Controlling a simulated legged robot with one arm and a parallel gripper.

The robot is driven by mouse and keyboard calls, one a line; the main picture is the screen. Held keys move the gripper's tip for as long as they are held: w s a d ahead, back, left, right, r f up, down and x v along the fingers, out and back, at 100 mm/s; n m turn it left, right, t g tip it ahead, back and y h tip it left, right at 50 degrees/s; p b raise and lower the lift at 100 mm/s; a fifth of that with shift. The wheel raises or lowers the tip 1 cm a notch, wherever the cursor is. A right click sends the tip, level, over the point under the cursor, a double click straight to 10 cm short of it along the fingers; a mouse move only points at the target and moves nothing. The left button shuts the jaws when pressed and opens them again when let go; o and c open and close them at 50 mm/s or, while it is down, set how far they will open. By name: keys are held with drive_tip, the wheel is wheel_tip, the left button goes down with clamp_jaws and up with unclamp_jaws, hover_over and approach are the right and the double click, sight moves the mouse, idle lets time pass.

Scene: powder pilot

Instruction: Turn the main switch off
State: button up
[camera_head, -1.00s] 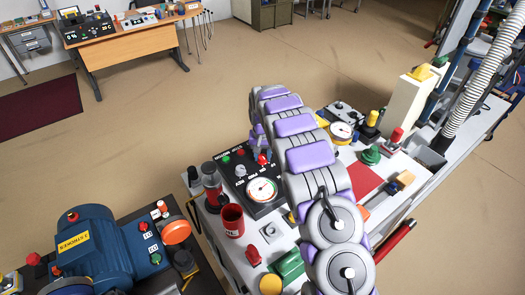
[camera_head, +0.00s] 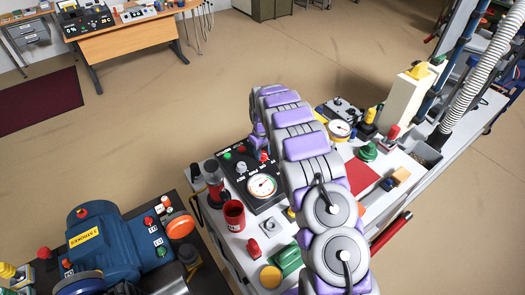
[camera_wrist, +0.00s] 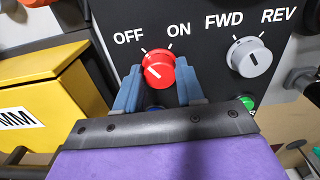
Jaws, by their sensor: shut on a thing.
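The main switch is a red round knob (camera_wrist: 160,64) on a black panel, with OFF printed at its upper left and ON at its upper right. A short white mark on its face slants up and to the left, toward the OFF side. My gripper (camera_wrist: 160,76) has its blue fingers on both sides of the knob, shut on it. In the head view the black panel (camera_head: 238,170) with a round gauge stands on the bench. My purple and grey arm reaches over the bench there and hides part of it, and the fingers are hard to make out.
A grey FWD/REV knob (camera_wrist: 249,57) is close to the right of the switch. A yellow box (camera_wrist: 45,85) is at the left in the wrist view. On the bench, a red cup (camera_head: 234,216) stands near the panel. A blue motor (camera_head: 98,245) is at the lower left.

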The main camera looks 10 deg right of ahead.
sight(263, 153)
drive_tip(key=shift+w+r, duration=0.1)
idle(0.3)
drive_tip(key=o, duration=1)
drive_tip(key=shift+r+p, duration=0.6)
drive_tip(key=shift+r, duration=7.95)
